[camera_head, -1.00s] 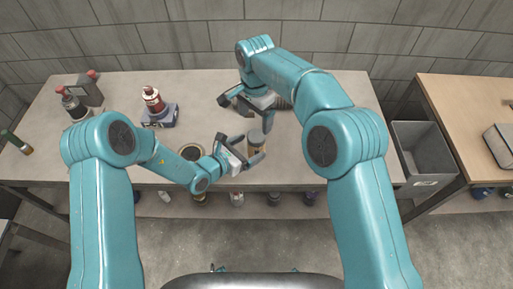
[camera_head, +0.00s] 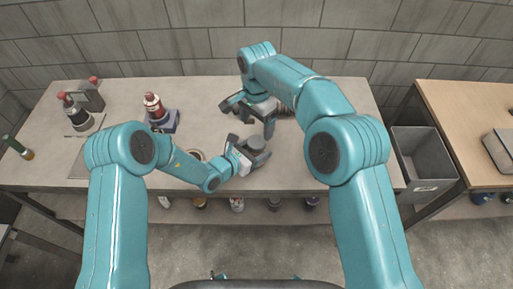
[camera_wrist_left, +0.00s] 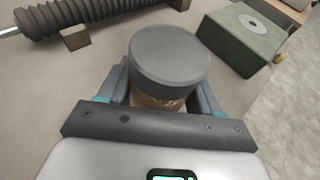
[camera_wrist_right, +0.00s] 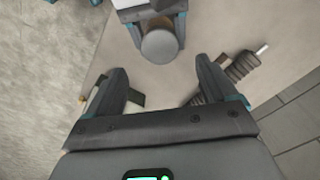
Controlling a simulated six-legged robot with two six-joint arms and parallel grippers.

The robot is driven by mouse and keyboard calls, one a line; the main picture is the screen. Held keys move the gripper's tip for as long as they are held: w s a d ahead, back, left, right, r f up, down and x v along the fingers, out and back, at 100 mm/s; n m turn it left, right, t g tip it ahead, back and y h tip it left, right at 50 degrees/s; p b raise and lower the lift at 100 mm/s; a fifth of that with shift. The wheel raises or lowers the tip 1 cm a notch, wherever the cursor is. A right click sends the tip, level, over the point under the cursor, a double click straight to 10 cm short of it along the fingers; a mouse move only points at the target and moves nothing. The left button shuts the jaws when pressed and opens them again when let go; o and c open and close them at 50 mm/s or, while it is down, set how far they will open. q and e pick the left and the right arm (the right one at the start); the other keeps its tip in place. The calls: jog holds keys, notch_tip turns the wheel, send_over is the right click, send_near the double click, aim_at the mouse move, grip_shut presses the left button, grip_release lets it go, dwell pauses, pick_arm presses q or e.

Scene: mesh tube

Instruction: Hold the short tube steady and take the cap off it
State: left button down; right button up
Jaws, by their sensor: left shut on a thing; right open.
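The short tube has a dark grey round cap (camera_wrist_left: 168,52) on its top. Its brownish body (camera_wrist_left: 155,103) shows just below the cap in the left wrist view. My left gripper (camera_head: 250,158) is shut around the tube's body below the cap, and the tube looks upright. The cap also shows in the head view (camera_head: 256,142) and in the right wrist view (camera_wrist_right: 159,46). My right gripper (camera_wrist_right: 165,80) is open and empty, with its fingers spread. In the right wrist view the cap lies ahead of the gap between them, apart from both fingers.
A dark ribbed rod (camera_wrist_left: 105,12) and a green box (camera_wrist_left: 240,38) with a pale disc are near the tube. A red-topped bottle (camera_head: 153,106) on a dark device stands left on the bench. A grey bin (camera_head: 421,155) is to the right.

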aim_at(256, 141)
notch_tip(256, 141, down, 8)
jog(key=shift+f, duration=0.1)
dwell(0.4)
jog(key=c, duration=1.1)
jog(key=n, duration=0.5)
jog(key=shift+n, duration=0.3)
jog(key=n, duration=0.4)
jog(key=shift+c, duration=0.2)
jog(key=o, duration=1.2)
